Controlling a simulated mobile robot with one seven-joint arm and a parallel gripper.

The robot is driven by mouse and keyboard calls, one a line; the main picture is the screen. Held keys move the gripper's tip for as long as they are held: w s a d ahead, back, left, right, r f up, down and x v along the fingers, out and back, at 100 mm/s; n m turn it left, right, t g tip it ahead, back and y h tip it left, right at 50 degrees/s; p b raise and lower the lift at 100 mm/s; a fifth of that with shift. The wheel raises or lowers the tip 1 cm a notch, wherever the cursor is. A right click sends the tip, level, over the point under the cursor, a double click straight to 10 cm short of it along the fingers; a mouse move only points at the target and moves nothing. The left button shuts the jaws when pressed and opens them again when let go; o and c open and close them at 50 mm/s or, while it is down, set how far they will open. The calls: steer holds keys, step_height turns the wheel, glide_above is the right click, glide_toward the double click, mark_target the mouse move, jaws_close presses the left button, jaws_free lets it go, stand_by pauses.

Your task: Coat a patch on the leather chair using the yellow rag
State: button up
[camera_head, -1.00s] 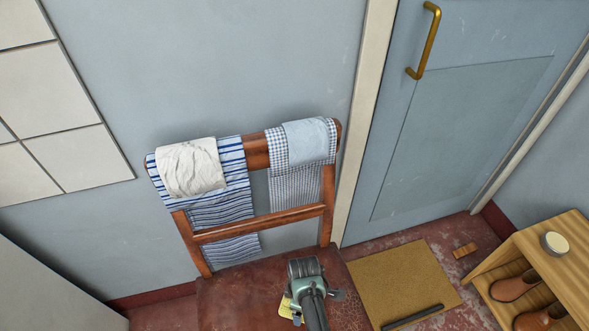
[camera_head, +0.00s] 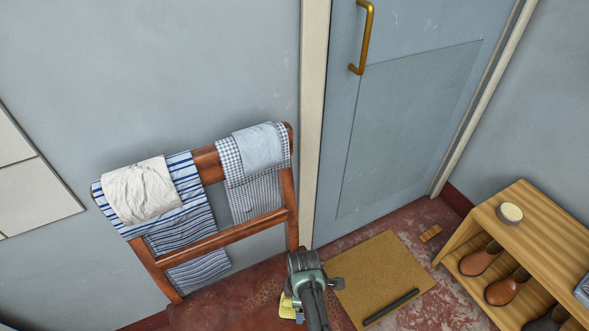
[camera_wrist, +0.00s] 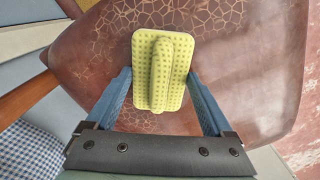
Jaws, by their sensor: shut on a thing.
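The yellow rag shows in the wrist view (camera_wrist: 175,85) as a yellow-green dotted pad with a raised ridge. My gripper (camera_wrist: 159,80) has its blue fingers on either side of that ridge, shut on it. The leather chair's red-brown seat (camera_wrist: 235,95) lies under the rag; I cannot tell if they touch. Pale crack lines cover part of the seat, while another part looks smooth and glossy. In the head view, the rag (camera_head: 287,306) peeks out left of my gripper, near the right side of the seat (camera_head: 225,308).
The chair's wooden back (camera_head: 238,231) carries a white cloth (camera_head: 140,190), a striped towel (camera_head: 190,205) and checked and blue cloths (camera_head: 258,148). A brown doormat (camera_head: 378,275) with a dark bar (camera_head: 391,307) lies right. A shoe shelf (camera_head: 540,235) holds a round tin (camera_head: 509,213).

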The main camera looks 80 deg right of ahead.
steer(key=shift+s, duration=0.3)
step_height(320, 180, up, 6)
steer(key=p, duration=0.5)
steer(key=shift+w+d+p, duration=0.1)
steer(key=shift+p, duration=0.25)
step_height(320, 180, up, 3)
steer(key=p, duration=0.3)
stand_by(0.8)
